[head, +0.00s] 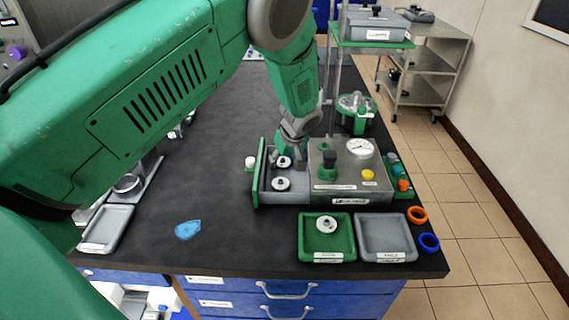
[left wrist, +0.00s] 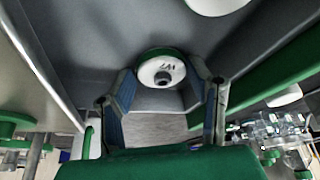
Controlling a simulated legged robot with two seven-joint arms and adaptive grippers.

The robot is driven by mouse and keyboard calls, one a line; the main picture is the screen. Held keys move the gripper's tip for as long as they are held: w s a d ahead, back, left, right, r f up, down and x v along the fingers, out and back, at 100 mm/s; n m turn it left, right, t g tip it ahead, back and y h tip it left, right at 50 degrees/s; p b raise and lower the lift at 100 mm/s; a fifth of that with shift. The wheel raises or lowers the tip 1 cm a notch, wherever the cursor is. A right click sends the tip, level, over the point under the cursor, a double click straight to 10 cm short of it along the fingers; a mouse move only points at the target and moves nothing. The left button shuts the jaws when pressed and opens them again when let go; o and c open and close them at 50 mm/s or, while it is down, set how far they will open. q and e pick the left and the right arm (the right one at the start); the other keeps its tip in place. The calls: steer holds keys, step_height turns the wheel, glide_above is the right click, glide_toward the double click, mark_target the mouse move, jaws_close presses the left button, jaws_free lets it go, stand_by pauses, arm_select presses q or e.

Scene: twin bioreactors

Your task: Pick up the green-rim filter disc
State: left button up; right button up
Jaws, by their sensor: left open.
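The green-rim filter disc (left wrist: 162,70), white with a dark centre hub, lies in the grey open drawer, between the fingertips of my left gripper (left wrist: 164,84) in the left wrist view. The fingers are open on either side of it; I cannot tell whether they touch it. In the head view my left gripper (head: 290,152) points down into the drawer, over the farther disc (head: 284,163). Its rim colour is too small to tell there. My right gripper is not in view.
A second disc (head: 281,184) lies nearer in the drawer (head: 291,198), beside the grey device (head: 350,188). A green tray (head: 311,251) holds another disc (head: 326,225); a grey tray (head: 385,238) is empty. A blue patch (head: 188,230) lies left on the dark bench, with clear room around it.

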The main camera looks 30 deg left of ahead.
arm_select(q)
steer(key=shift+s+a, duration=0.1)
steer(key=shift+a, duration=0.2)
steer(key=c, duration=0.5)
steer(key=shift+a+f, duration=0.1)
steer(key=shift+a, duration=0.05)
